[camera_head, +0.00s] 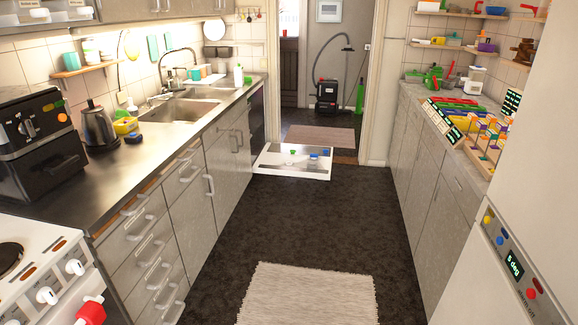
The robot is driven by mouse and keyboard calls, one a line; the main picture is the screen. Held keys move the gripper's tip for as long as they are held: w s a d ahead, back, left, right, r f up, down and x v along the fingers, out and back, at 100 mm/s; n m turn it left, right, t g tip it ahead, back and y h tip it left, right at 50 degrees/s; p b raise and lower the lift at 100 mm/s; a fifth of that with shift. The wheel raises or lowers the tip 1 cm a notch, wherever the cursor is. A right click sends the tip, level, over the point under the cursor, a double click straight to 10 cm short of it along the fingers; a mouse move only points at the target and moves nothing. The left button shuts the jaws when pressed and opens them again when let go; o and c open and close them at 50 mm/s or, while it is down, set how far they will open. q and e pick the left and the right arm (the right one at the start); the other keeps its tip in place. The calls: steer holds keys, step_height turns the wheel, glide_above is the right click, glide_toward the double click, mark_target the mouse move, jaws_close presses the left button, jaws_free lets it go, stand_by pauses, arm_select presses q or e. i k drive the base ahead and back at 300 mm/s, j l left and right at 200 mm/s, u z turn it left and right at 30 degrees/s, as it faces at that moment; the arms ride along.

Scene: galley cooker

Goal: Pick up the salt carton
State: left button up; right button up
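I cannot make out a thing that is clearly the salt carton. Small light containers (90,49) stand on the wall shelf (85,69) at the upper left, too small to identify. Neither of my grippers shows in the head view.
A steel counter (101,176) with a black oven (34,146), a kettle (99,126) and a sink (180,110) runs along the left. A white stove (40,262) is at the lower left. An open dishwasher door (285,172) juts into the aisle. A pale rug (306,294) lies on clear floor.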

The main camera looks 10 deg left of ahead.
mark_target(238, 70)
steer(key=u, duration=0.25)
steer(key=i, duration=4.05)
